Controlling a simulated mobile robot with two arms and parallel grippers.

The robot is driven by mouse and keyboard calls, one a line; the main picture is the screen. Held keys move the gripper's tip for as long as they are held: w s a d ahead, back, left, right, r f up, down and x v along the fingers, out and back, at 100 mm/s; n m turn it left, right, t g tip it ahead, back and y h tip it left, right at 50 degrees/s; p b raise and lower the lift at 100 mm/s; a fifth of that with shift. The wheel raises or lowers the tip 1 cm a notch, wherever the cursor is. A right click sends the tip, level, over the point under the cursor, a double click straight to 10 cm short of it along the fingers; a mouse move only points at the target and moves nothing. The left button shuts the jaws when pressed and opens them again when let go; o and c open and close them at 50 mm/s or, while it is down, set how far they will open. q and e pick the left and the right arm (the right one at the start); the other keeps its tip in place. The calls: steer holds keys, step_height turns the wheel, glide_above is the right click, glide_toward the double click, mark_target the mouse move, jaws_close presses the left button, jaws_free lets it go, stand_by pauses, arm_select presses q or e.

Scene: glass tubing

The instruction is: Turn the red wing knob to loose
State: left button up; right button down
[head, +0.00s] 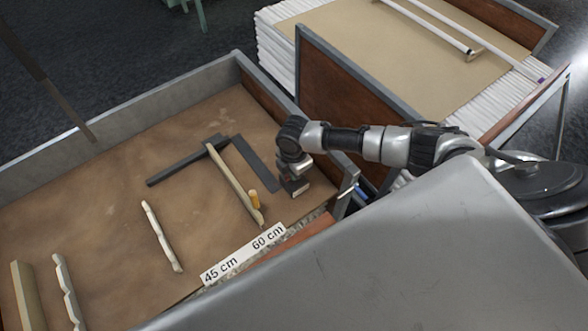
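I cannot make out a red wing knob in the head view. My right arm comes in from the right, and its gripper (294,186) points down over the right part of the brown worktop (110,185). Small reddish specks show at this gripper, but I cannot tell what they belong to. Its fingers are too small and dark to show whether they are open or shut. My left gripper is not in view.
Pale notched strips (161,236) lie to the left. A label reading 45 cm and 60 cm (243,253) is at the front. Raised grey edges border the worktop.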

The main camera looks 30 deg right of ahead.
stand_by(0.4)
steer(key=c, duration=1.2)
jaws_free()
steer(key=shift+r, duration=0.1)
step_height(320, 180, up, 11)
steer(key=shift+b, duration=0.45)
steer(key=shift+f, duration=0.2)
